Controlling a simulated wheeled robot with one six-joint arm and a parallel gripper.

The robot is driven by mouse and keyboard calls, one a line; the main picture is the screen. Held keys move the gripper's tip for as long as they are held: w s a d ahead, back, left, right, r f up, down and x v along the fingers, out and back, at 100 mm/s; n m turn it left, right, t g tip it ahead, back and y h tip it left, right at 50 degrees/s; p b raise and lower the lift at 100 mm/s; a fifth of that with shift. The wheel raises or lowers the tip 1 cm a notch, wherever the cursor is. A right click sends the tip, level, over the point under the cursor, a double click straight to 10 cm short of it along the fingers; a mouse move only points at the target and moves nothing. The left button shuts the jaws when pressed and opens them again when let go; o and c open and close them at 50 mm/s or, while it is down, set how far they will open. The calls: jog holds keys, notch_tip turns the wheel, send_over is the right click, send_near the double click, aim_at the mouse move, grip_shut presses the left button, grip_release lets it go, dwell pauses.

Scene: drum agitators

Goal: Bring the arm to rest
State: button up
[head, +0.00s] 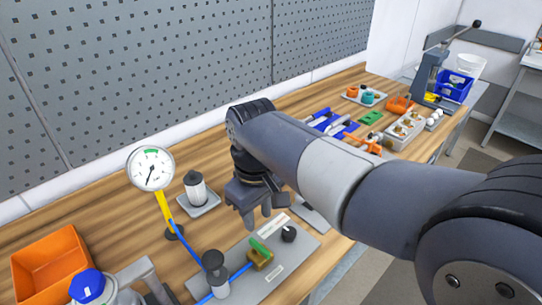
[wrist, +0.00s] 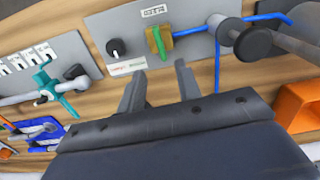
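My arm reaches across the wooden bench (head: 100,212) from the right in the head view. My gripper (head: 258,216) hangs over the bench, pointing down, just behind a grey panel (head: 240,284). In the wrist view its two fingers (wrist: 159,68) are apart with nothing between them. Beyond the fingertips lies the panel with a brass valve with a green handle (wrist: 158,40) and a black knob (wrist: 116,48). The fingers look clear of both, though the exact height is hard to tell.
A round gauge (head: 151,169), a grey-white cylinder on a plate (head: 195,188) and an orange bin (head: 50,264) stand to the left. A teal-handled valve (wrist: 47,86) shows in the wrist view. Tools and parts fill the far bench. A pegboard wall (head: 130,70) rises behind.

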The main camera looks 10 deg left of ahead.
aim_at(259, 245)
notch_tip(259, 245, down, 10)
jog(key=shift+f, duration=0.2)
jog(key=shift+r, duration=0.15)
dwell(0.4)
notch_tip(259, 245, up, 10)
notch_tip(259, 245, down, 10)
jog(key=shift+f, duration=0.2)
jog(key=n, duration=0.4)
jog(key=shift+n+b, duration=0.3)
jog(key=shift+b, duration=0.1)
jog(key=n+b, duration=0.1)
jog(key=n, duration=0.3)
jog(key=shift+r+n, duration=0.1)
jog(key=shift+n, duration=0.3)
